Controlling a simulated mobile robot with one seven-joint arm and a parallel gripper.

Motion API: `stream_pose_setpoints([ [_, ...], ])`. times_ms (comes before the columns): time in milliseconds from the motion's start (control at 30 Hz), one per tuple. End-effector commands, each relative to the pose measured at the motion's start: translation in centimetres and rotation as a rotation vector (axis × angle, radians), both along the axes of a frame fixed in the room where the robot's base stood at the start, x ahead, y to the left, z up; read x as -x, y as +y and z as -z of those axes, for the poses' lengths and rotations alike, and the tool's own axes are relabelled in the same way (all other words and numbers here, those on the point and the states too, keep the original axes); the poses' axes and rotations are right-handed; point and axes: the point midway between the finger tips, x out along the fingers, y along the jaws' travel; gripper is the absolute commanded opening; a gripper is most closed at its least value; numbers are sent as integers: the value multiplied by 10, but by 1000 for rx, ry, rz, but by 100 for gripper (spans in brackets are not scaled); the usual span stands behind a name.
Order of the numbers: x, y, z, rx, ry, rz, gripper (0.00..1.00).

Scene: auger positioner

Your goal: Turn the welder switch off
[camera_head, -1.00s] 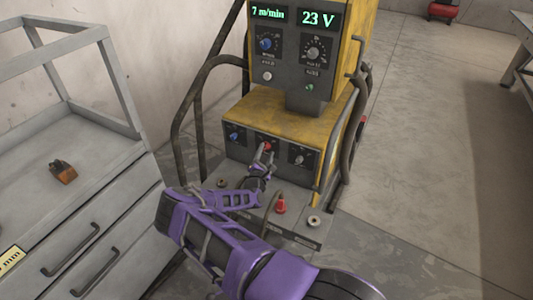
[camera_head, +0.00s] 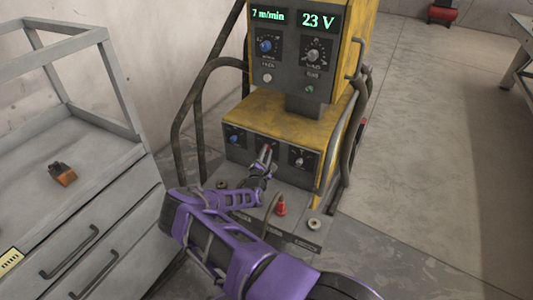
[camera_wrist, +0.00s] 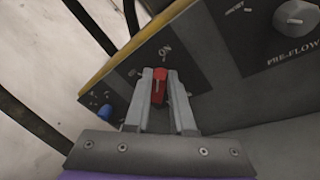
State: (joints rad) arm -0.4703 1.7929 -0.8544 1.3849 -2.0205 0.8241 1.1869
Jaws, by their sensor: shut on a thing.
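The yellow and dark grey welder (camera_head: 285,125) stands in the middle of the head view, with lit displays reading 7 m/min and 23 V. Its red switch knob (camera_wrist: 159,86) is on the lower front panel, between a blue knob (camera_head: 234,139) and a grey knob (camera_head: 299,162). The word ON shows beside the red knob in the wrist view. My gripper (camera_wrist: 161,90) is shut on the red knob, one finger on each side. In the head view my gripper (camera_head: 266,153) covers most of the knob.
A grey drawer cabinet (camera_head: 100,195) with an open frame stands at left, a small orange-brown object (camera_head: 62,174) on its top. Dark hoses (camera_head: 180,125) run beside the welder. A red connector (camera_head: 281,208) sits on its lower ledge.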

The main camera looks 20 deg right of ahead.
Motion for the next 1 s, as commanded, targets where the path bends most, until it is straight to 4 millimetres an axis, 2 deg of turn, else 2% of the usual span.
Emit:
stream_pose_setpoints([
  [367, -1, 0, -5, 61, 80, 2, 0],
  [1000, -11, 8, -10, 408, 524, 2, 0],
])
